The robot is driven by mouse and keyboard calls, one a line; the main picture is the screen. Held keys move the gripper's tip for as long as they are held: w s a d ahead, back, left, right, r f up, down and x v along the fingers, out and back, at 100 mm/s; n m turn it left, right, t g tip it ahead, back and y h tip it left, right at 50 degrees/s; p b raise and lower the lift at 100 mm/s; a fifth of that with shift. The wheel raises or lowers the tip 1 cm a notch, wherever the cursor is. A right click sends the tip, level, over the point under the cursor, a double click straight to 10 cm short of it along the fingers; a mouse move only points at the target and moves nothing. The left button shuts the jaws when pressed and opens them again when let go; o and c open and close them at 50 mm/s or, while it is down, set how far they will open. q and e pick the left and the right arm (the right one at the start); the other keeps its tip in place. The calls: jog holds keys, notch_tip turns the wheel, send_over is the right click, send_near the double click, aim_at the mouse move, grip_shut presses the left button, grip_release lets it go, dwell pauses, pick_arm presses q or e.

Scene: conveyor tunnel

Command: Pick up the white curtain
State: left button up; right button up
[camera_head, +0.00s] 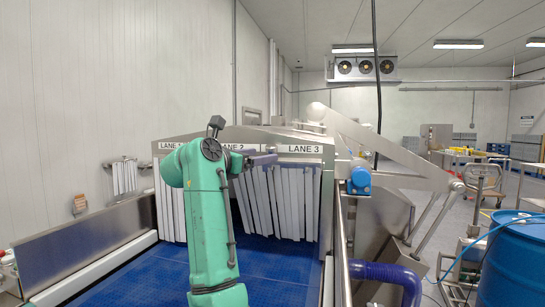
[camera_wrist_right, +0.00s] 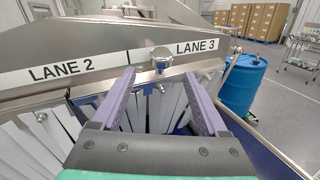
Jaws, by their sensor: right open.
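White strip curtains hang below the tunnel hood at the lane openings. A small bundle of white strips (camera_head: 124,178) hangs from a wall rack at left. My right gripper (camera_head: 264,160) is at the hood front, near the LANE 2 and LANE 3 labels. In the wrist view its purple jaws (camera_wrist_right: 160,74) are spread and empty, with white strips (camera_wrist_right: 165,108) beyond and below them. My left gripper is not in view.
The blue belt (camera_head: 135,272) runs below, with a metal side wall (camera_head: 85,245) at left. A rounded metal knob (camera_wrist_right: 161,55) on the hood edge is just ahead of the jaws. A blue drum (camera_head: 513,265) and blue hose (camera_head: 385,272) stand right.

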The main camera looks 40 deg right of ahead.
aim_at(268, 152)
jog(key=x, duration=0.1)
jog(key=p+x, duration=0.1)
jog(key=x, duration=0.1)
jog(key=shift+s+r, duration=0.1)
jog(key=shift+r, duration=0.2)
jog(key=shift+d+f, duration=0.25)
jog(key=shift+d, duration=0.1)
jog(key=shift+a, duration=0.25)
grip_shut()
jog(key=shift+r, duration=0.2)
